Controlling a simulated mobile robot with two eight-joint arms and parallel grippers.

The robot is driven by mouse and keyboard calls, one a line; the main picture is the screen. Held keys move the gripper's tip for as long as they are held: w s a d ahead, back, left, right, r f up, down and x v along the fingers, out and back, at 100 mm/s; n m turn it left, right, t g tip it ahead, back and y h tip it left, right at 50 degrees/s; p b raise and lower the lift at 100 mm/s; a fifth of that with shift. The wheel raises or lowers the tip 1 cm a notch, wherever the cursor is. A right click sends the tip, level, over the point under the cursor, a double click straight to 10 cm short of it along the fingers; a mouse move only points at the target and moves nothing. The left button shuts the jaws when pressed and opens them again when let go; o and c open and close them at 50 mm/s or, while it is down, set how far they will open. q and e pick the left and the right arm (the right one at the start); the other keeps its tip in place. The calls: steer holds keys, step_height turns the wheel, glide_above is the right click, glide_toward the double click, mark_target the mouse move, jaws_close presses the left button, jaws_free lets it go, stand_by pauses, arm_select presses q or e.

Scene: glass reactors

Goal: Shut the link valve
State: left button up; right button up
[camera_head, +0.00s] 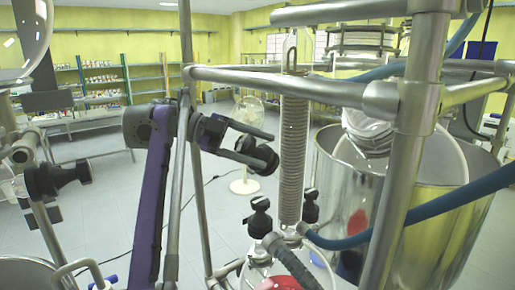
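My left gripper (265,153) is at the end of my purple arm, left of the coiled glass column. Its two dark fingers are spread and point right. A black valve knob (262,158) shows at the fingertips, between or just behind them. I cannot tell if the fingers touch it. More black valve knobs stand lower, one left of the column's foot (260,217) and one right of it (310,205). Another black valve (60,178) is at the far left. Which one is the link valve is not marked. My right gripper is not in view.
The coiled column (293,155) stands inside a metal tube frame (250,79), whose upright (405,190) is close on the right. A large steel vessel (440,235) and blue hoses (430,208) fill the right. Open floor (115,215) shows at left, with shelves behind.

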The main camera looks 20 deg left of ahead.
arm_select(q)
steer(key=shift+o, duration=1.3)
steer(key=shift+n, duration=0.3)
